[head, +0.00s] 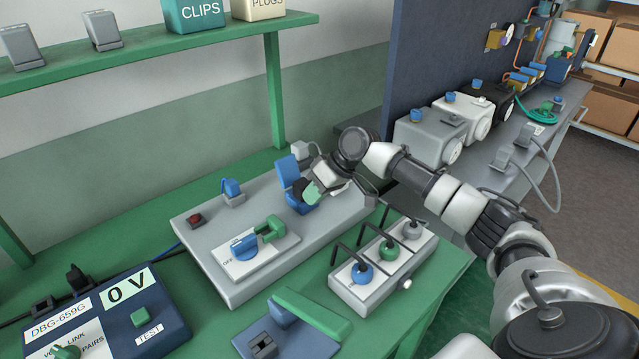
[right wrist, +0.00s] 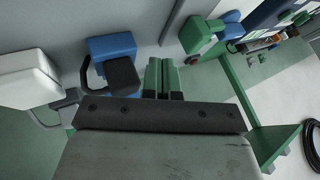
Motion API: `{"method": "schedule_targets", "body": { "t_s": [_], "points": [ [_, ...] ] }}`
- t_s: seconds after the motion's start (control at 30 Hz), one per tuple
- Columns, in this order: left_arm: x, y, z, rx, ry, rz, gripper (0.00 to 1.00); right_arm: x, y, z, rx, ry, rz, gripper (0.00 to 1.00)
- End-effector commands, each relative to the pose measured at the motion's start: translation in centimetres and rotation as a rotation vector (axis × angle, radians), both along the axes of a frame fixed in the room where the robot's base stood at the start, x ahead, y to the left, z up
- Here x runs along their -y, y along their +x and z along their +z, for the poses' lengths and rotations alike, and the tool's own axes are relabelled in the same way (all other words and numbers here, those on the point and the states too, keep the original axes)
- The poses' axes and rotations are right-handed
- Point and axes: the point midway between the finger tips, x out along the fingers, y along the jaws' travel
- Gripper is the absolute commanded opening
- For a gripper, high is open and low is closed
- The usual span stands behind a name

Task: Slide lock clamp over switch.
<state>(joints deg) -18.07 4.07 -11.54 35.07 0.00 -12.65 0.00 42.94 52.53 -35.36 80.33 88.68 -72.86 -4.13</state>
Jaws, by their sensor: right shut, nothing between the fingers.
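The switch is a blue knob (head: 244,247) on a white plate marked OFF, on the grey board. A green clamp (head: 270,229) sits just right of the knob on the same plate. Clamp (right wrist: 198,36) and knob (right wrist: 230,22) also show at the top of the right wrist view. My right gripper (head: 312,193) has green fingertips, shut with nothing between them. It is above the board, behind and right of the clamp and apart from it. The fingertips (right wrist: 163,78) show side by side in the right wrist view. My left gripper is in no view.
A blue block (head: 290,175) with a black part stands close beside my right gripper. The grey board (head: 215,275) also carries a red button (head: 195,219) and a small blue part (head: 232,188). A box with three knobs (head: 345,290) and a tester (head: 165,310) stand nearby.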

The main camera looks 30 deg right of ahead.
Motion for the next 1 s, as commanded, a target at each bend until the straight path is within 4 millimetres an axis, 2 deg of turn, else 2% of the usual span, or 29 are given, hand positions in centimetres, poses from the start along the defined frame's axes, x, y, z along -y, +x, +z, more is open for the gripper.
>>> {"method": "schedule_targets", "body": {
  "t_s": [0.17, 0.3, 0.43, 0.87, 1.0],
  "points": [
    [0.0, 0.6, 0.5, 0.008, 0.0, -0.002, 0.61, -2.1, 1.2, -3.0, -0.002, 0.002, 0.0, 0.0],
    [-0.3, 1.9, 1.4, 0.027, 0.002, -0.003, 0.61, -4.2, 0.8, -2.9, 0.0, -0.002, 0.004, 0.0],
    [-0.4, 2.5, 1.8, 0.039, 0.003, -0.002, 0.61, -5.4, 0.7, -3.0, 0.001, -0.002, 0.002, 0.0],
    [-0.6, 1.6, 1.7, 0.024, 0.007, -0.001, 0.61, -6.0, 0.6, -3.1, -0.001, -0.001, 0.0, 0.0],
    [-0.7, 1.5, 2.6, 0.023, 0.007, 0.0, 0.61, -6.9, 0.5, -2.8, -0.001, 0.0, 0.003, 0.0]
  ]
}}
